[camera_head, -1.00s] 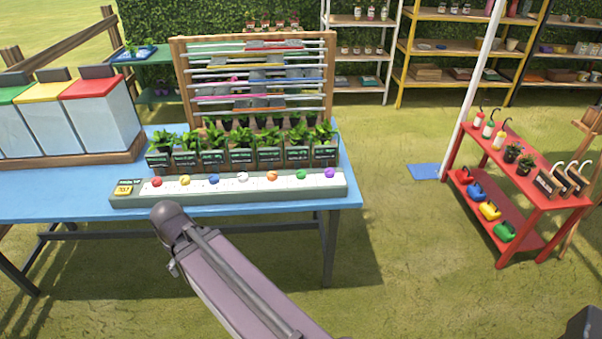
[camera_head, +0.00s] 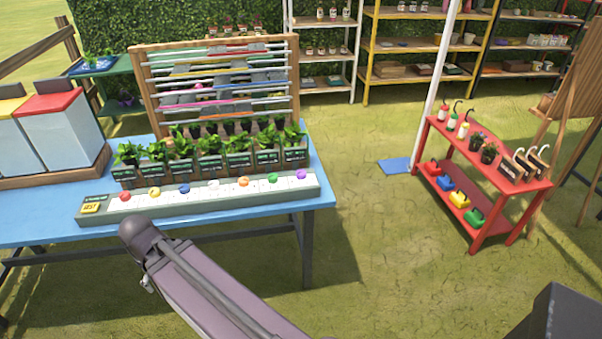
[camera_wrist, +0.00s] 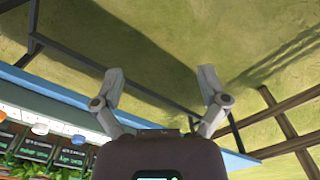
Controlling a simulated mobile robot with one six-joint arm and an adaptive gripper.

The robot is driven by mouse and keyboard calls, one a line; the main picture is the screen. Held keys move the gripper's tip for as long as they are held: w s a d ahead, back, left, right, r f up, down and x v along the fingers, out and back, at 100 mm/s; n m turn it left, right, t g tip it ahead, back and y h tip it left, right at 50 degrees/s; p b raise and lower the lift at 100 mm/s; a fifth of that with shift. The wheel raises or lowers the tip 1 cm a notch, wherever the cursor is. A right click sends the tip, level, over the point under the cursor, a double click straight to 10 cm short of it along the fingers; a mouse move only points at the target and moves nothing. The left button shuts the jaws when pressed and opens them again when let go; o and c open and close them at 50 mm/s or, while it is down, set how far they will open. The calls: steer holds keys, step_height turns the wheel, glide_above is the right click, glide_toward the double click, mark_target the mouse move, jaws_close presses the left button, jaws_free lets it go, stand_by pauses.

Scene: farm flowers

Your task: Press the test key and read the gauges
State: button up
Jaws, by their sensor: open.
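The yellow test key (camera_head: 91,207) is at the left end of a long pale panel (camera_head: 150,209) on the blue table's front edge. Along the panel sits a row of coloured knobs, red, yellow, blue, white, orange, green and purple; a gauge reading cannot be made out. In the wrist view my gripper (camera_wrist: 163,85) is open and empty, with its fingers apart over grass and the table's frame. In that view the panel (camera_wrist: 62,115) shows at lower left. In the head view my arm comes up from the bottom, and its gripper is not seen there.
Potted seedlings with dark labels (camera_head: 210,165) stand right behind the panel, before a wooden rack of rods (camera_head: 138,80). Lidded bins (camera_head: 60,130) are at left on the blue table (camera_head: 40,228). A red cart (camera_head: 510,187) stands at right.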

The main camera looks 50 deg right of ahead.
jaws_close()
stand_by(1.4)
